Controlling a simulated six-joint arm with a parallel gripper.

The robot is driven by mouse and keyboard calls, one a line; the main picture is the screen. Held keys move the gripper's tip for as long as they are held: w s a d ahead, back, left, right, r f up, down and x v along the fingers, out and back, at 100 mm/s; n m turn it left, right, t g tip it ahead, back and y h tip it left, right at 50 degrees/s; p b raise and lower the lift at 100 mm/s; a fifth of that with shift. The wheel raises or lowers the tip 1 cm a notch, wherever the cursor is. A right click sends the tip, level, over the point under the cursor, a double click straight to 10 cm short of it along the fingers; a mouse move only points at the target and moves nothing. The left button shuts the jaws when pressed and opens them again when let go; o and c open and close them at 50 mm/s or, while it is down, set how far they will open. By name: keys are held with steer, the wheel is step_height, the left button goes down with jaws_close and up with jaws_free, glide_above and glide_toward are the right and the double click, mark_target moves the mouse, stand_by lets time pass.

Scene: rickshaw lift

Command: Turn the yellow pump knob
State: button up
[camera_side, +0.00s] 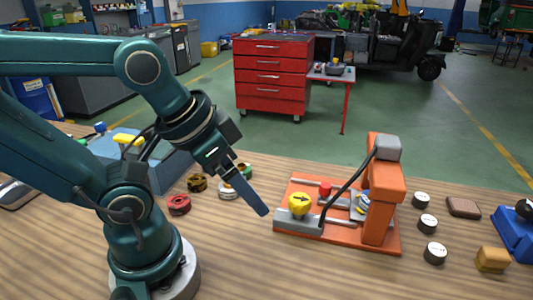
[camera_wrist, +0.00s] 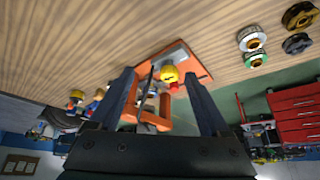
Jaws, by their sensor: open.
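The yellow pump knob (camera_side: 299,203) is round with a black arrow on top, pointing right in the side view. It sits on a grey block at the left front of the orange pump rig (camera_side: 378,223). A red knob (camera_side: 325,189) sits just behind it. My gripper (camera_side: 258,200) is left of the yellow knob, tilted down toward the table, and apart from it. In the wrist view, the yellow knob (camera_wrist: 170,74) appears between my two open fingers (camera_wrist: 160,76), farther off than the tips. Nothing is held.
A black hose or lever (camera_side: 346,190) arches from the grey block to the rig's column. Red, brown and green round parts (camera_side: 179,205) lie left of my gripper. Several white-sided discs (camera_side: 427,223) and a tan block (camera_side: 492,259) lie right. The front table is clear.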

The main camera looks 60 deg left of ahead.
step_height(320, 180, up, 2)
steer(key=w+r+n, duration=0.1)
steer(key=w+n, duration=0.1)
steer(key=n, duration=0.7)
steer(key=n+g, duration=0.6)
steer(key=n, duration=0.9)
glide_above(300, 198)
step_height(300, 198, down, 6)
steer(key=shift+f, duration=2.7)
jaws_close()
